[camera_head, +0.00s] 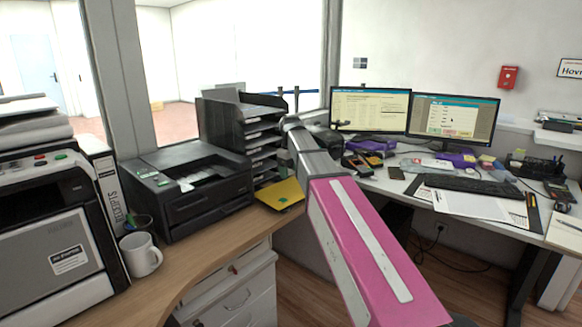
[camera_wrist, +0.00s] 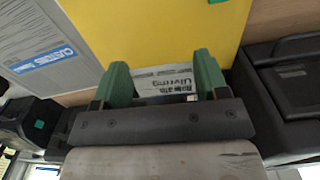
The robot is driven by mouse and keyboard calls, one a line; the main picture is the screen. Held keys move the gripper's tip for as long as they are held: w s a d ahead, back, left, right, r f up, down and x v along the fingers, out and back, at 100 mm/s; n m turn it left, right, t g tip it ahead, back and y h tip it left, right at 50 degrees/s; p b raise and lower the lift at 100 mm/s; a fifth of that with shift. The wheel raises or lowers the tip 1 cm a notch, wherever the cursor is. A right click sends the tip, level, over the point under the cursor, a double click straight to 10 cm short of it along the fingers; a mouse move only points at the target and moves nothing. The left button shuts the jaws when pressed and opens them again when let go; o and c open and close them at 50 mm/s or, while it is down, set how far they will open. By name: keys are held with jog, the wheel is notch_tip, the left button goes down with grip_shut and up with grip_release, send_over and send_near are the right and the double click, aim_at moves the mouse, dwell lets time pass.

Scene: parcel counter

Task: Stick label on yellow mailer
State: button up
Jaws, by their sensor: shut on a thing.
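The yellow mailer (camera_head: 279,193) lies on the wooden counter between the printer and my arm, partly covered by my arm. In the wrist view the mailer (camera_wrist: 170,32) fills the upper middle. My gripper (camera_wrist: 164,76) has green fingers, one on each side of a white label (camera_wrist: 165,82) with dark upside-down print. It is shut on the label, which shows in front of the mailer. I cannot tell whether label and mailer touch. A small green patch shows at the mailer's top edge. In the head view my arm hides the gripper and label.
A black printer (camera_head: 185,190) stands left of the mailer, with a black letter tray (camera_head: 240,125) behind. A white mug (camera_head: 140,255) is nearer left. In the wrist view a grey customs sheet (camera_wrist: 45,45) borders the mailer. A desk with monitors (camera_head: 370,109) is at right.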

aim_at(291, 191)
jog(key=shift+f, duration=3.2)
jog(key=o, duration=1)
jog(key=shift+c, duration=0.2)
jog(key=shift+r, duration=0.15)
jog(key=shift+r, duration=2.65)
jog(key=shift+r, duration=3.95)
